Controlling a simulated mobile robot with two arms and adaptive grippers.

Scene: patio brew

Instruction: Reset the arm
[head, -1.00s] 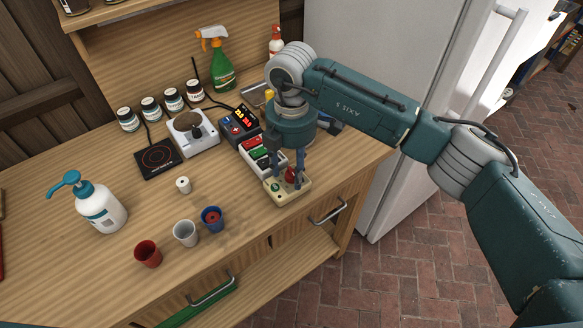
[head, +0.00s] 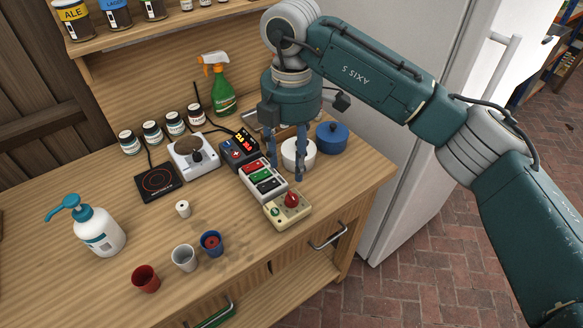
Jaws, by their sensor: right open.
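My right gripper (head: 287,173) points down from the arm that comes in from the right. Its two blue fingers are apart, with nothing seen between them. It is above the back right part of the wooden bench (head: 120,285), in front of a white pot (head: 306,152) that its fingers partly cover. A cream control box (head: 287,209) with a red knob (head: 291,199) sits on the bench just nearer than the fingers, apart from them. My left gripper does not show.
A switch box (head: 263,180), display unit (head: 238,150), scale (head: 192,157) and hotplate (head: 158,183) stand close left. A blue lidded pot (head: 332,136) is at the right. Cups (head: 184,257) and a pump bottle (head: 98,230) are at the front left. The fridge (head: 400,200) borders the right.

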